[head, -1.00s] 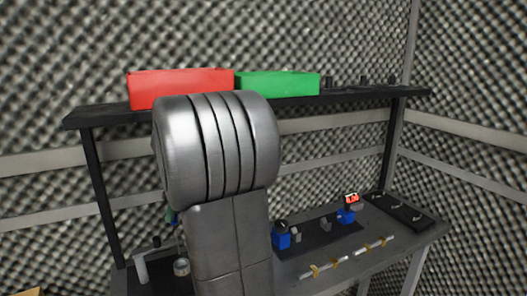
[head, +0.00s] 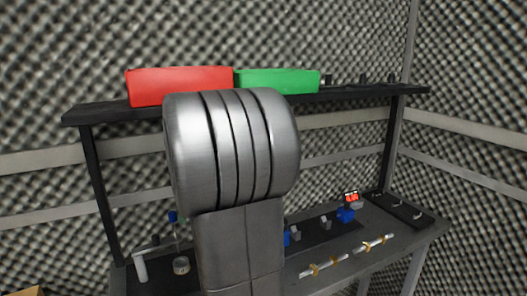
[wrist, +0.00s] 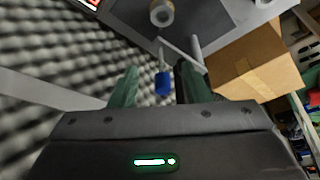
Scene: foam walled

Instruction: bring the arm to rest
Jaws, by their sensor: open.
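My gripper (wrist: 157,85) shows in the wrist view with its two fingers apart. A small blue piece (head: 172,216) shows just left of that link, above the bench.
A red bin (head: 180,86) and a green bin (head: 277,81) stand on the upper shelf (head: 345,95). The bench (head: 385,245) carries a round roll (head: 181,265), blue blocks and metal bars. A cardboard box (wrist: 253,62) is at the right in the wrist view.

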